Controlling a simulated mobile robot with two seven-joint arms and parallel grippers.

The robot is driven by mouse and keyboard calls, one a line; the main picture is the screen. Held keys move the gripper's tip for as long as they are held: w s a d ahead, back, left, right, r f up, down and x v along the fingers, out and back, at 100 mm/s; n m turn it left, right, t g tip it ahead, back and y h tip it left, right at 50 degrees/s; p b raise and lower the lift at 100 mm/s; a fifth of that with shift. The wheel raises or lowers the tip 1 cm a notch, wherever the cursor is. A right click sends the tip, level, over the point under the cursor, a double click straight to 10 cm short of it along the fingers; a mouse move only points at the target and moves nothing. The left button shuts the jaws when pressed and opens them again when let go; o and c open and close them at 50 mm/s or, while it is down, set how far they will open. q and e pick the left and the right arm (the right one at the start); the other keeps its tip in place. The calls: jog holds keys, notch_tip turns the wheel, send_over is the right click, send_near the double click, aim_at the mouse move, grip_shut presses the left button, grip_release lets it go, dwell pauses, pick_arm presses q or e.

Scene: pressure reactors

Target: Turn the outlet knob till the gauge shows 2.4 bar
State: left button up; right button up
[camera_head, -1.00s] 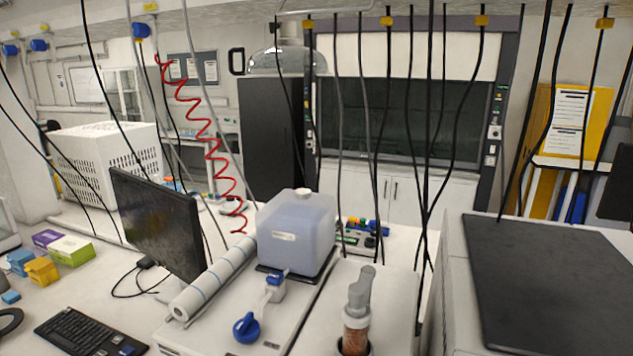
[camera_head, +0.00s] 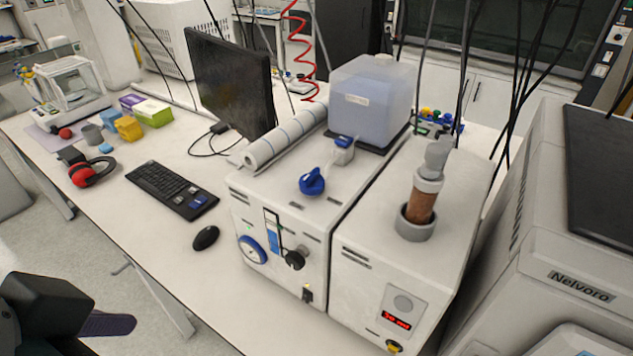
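A white box unit (camera_head: 290,215) stands on the bench. Its front face carries a round blue-rimmed gauge (camera_head: 252,250) at the left and a black knob (camera_head: 294,259) to the right of it. A blue knob (camera_head: 312,181) sits on its top. I cannot read the gauge needle or any knob label from here. My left gripper (camera_head: 108,324) shows in part at the lower left, off the bench's front edge and well away from the unit. Its opening cannot be made out. My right gripper is out of view.
A second white unit with a red display (camera_head: 397,321) stands right beside the first. A mouse (camera_head: 206,238), keyboard (camera_head: 170,188) and monitor (camera_head: 232,82) are to the left. A large machine (camera_head: 535,235) stands at the right. The bench in front of the gauge is clear.

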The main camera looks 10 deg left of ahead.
pick_arm(q)
jog(key=w+d+f+t+h+b, duration=0.1)
jog(key=w+f+t+b, duration=0.2)
jog(key=w+f+b, duration=0.45)
jog(key=w+f+t+h+b, duration=0.1)
jog(key=w+f+t+b, duration=0.25)
jog(key=f+b, duration=0.75)
jog(key=t+h+b, duration=0.3)
jog(key=t+b, duration=0.2)
jog(key=b, duration=1.2)
send_near(292, 263)
jog(key=shift+m, duration=0.3)
jog(key=b+x, duration=0.1)
jog(key=x, duration=0.8)
jog(key=shift+f, duration=0.1)
